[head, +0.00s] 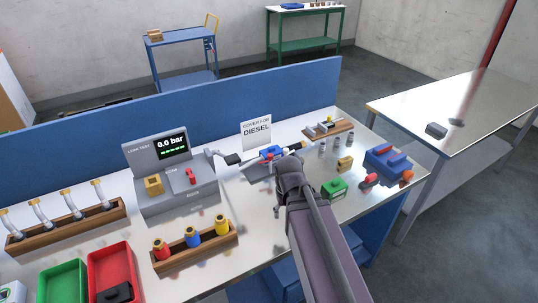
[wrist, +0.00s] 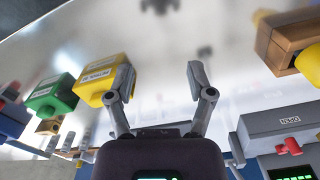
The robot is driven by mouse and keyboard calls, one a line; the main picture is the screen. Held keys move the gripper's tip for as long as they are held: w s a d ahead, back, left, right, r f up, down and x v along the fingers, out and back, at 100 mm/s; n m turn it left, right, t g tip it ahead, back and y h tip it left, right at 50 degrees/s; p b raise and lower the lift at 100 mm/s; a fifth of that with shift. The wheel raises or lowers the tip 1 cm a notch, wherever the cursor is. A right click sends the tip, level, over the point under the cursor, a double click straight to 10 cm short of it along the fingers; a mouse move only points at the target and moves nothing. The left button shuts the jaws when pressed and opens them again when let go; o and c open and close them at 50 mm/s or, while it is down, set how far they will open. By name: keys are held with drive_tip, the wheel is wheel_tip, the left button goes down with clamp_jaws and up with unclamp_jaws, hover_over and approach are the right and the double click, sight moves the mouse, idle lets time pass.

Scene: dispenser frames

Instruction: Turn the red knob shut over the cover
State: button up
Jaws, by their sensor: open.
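A small red knob (head: 191,175) stands on the grey leak test unit (head: 176,202), whose screen reads 0.0 bar. The wrist view also shows the red knob (wrist: 293,146) at the lower right. A sign reading "COVER FOR DIESEL" (head: 256,132) stands behind a blue part (head: 270,153). I cannot tell for sure which piece is the cover. My gripper (wrist: 163,82) is open and empty, above bare tabletop. It is to the right of the unit in the head view, apart from the knob. My arm hides most of the fingers there.
A yellow block (head: 153,185) sits on the unit. A wooden rack (head: 198,249) with coloured parts stands in front. A green block (head: 335,188) and a blue item with red (head: 385,162) are at right. A blue panel (head: 90,130) borders the back.

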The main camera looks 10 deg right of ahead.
sight(271, 155)
drive_tip(key=w+r+n+p, duration=0.3)
drive_tip(key=w+r+p, duration=0.1)
drive_tip(key=w, duration=0.5)
drive_tip(key=w+r+n+p, duration=0.4)
drive_tip(key=w+r+p, duration=0.1)
drive_tip(key=w, duration=0.4)
drive_tip(key=w+r+n+p, duration=0.4)
drive_tip(key=w+r+p, duration=0.1)
drive_tip(key=w, duration=0.5)
drive_tip(key=shift+d+r, duration=0.2)
drive_tip(key=shift+d, duration=0.1)
drive_tip(key=shift+f, duration=0.15)
wheel_tip(271, 155, down, 14)
drive_tip(key=b, duration=1.4)
drive_tip(key=shift+r, duration=0.25)
